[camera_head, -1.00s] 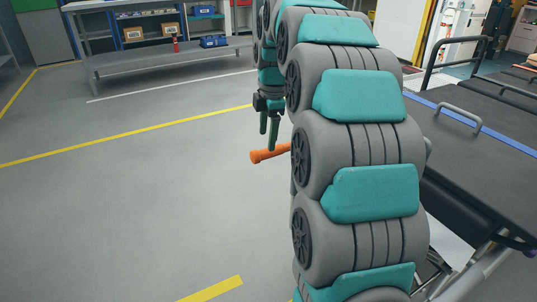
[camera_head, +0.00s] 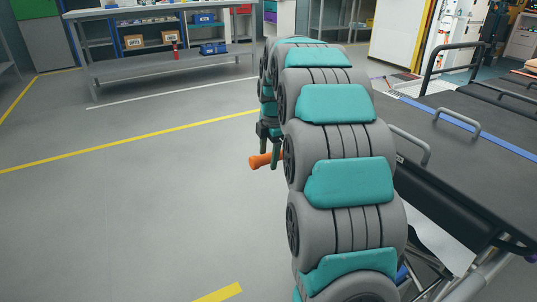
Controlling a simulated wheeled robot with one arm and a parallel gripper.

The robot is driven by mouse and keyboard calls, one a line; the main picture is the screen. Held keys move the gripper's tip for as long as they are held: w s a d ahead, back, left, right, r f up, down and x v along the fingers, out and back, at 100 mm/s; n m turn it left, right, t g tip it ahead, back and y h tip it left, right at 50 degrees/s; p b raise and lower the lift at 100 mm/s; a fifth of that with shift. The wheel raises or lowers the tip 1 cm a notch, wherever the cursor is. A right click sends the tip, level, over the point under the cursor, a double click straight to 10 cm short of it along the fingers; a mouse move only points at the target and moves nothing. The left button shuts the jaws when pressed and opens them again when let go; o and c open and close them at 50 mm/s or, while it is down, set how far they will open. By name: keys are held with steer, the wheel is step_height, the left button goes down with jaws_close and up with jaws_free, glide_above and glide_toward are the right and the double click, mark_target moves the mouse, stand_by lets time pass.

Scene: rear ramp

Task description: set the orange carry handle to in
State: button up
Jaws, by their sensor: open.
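The orange carry handle (camera_head: 260,161) sticks out to the left from behind my grey and teal arm. Only its free end shows; the rest is hidden by the arm. The fingertips overlap the handle in this view. I cannot tell whether they touch it or stand on both sides of it.
A black stretcher-like bed (camera_head: 480,160) with grey side rails (camera_head: 458,121) stands to the right, close to my arm. A grey workbench (camera_head: 165,62) stands at the back left. The grey floor (camera_head: 120,220) on the left is clear.

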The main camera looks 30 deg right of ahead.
jaws_close()
stand_by(0.6)
stand_by(0.8)
